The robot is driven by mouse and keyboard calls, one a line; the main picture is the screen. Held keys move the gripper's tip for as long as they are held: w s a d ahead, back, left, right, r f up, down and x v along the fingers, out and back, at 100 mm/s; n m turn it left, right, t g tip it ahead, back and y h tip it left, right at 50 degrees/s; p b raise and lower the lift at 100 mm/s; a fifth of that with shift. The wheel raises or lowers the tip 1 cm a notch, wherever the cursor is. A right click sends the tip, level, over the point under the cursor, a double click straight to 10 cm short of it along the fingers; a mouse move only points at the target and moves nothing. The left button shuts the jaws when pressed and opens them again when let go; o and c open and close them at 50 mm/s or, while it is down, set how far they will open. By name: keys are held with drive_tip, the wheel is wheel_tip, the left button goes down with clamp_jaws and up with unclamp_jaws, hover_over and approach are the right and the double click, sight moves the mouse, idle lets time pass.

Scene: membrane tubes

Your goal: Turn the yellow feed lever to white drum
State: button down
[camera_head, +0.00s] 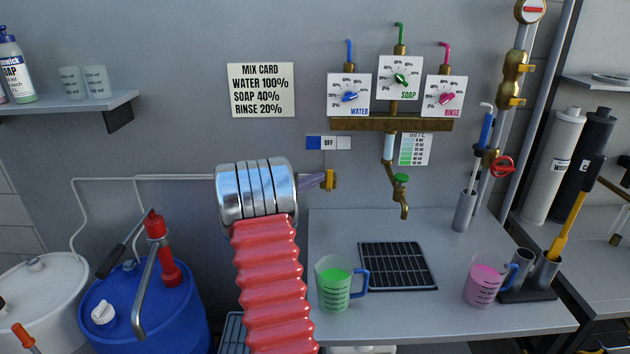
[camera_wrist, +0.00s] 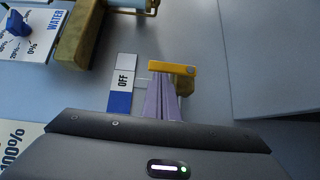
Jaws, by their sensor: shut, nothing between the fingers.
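The yellow feed lever (camera_head: 329,180) is on the wall below a label strip (camera_head: 328,143) with a blue field at left, OFF in the middle and a white field at right. The lever stands upright, towards OFF. In the wrist view the lever (camera_wrist: 172,67) lies across the picture, its free end towards the label (camera_wrist: 122,84). My gripper (camera_head: 322,180) is shut and empty, its purple fingers against or just beside the lever on the blue side. The fingertips (camera_wrist: 162,76) partly overlap the lever in the wrist view; I cannot tell if they touch.
A white drum (camera_head: 40,295) and a blue drum (camera_head: 145,315) stand at lower left. A brass dispenser (camera_head: 390,124) with dials hangs above right. A green-filled jug (camera_head: 333,288), a black drain grid (camera_head: 397,266) and a pink-filled jug (camera_head: 484,284) are on the counter.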

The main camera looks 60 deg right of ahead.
sight(330, 174)
drive_tip(key=shift+s+d+r, duration=0.1)
drive_tip(key=shift+s+d, duration=0.05)
drive_tip(key=shift+d, duration=0.15)
drive_tip(key=shift+s+r+m, duration=0.1)
drive_tip(key=shift+r+m, duration=0.05)
drive_tip(key=shift+m, duration=0.15)
drive_tip(key=s+m+y, duration=0.1)
drive_tip(key=s+d+r+m+t+y, duration=0.1)
drive_tip(key=shift+t+y, duration=0.3)
drive_tip(key=shift+s+d+m+t+y, duration=0.3)
drive_tip(key=shift+s+m+t+y, duration=0.05)
drive_tip(key=shift+s+m+y, duration=0.15)
drive_tip(key=shift+s+d+m+t+y, duration=0.3)
drive_tip(key=shift+s+m+t+y, duration=0.1)
drive_tip(key=shift+s, duration=0.1)
drive_tip(key=shift+s+f, duration=0.1)
drive_tip(key=shift+s, duration=0.05)
